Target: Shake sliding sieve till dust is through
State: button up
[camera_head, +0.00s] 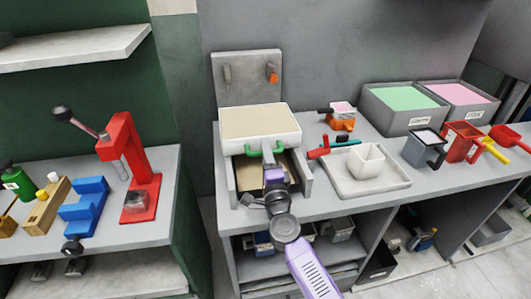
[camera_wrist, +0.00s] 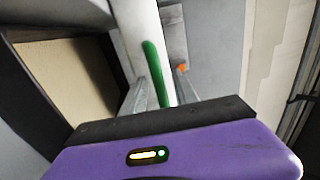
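The sliding sieve (camera_head: 260,121) is a white-rimmed box with a flat beige fill, on a grey frame at the back of the bench. A green handle (camera_head: 251,154) is on its front side. My gripper (camera_head: 268,153) is at this handle. In the wrist view the green handle (camera_wrist: 153,62) lies between the two fingers of my gripper (camera_wrist: 164,85), with little room beside it, so they look closed on it. Below the sieve, a grey open bin (camera_head: 231,186) shows a beige bottom, partly hidden by my arm. I cannot make out dust grains.
A grey tray (camera_head: 347,191) with a white cup (camera_head: 366,161) stands close on the right. Behind it are bins of green (camera_head: 399,99) and pink (camera_head: 456,93) material. A red press (camera_head: 127,165) stands on the left bench, across a gap.

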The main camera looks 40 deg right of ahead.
grip_shut()
dwell(1.4)
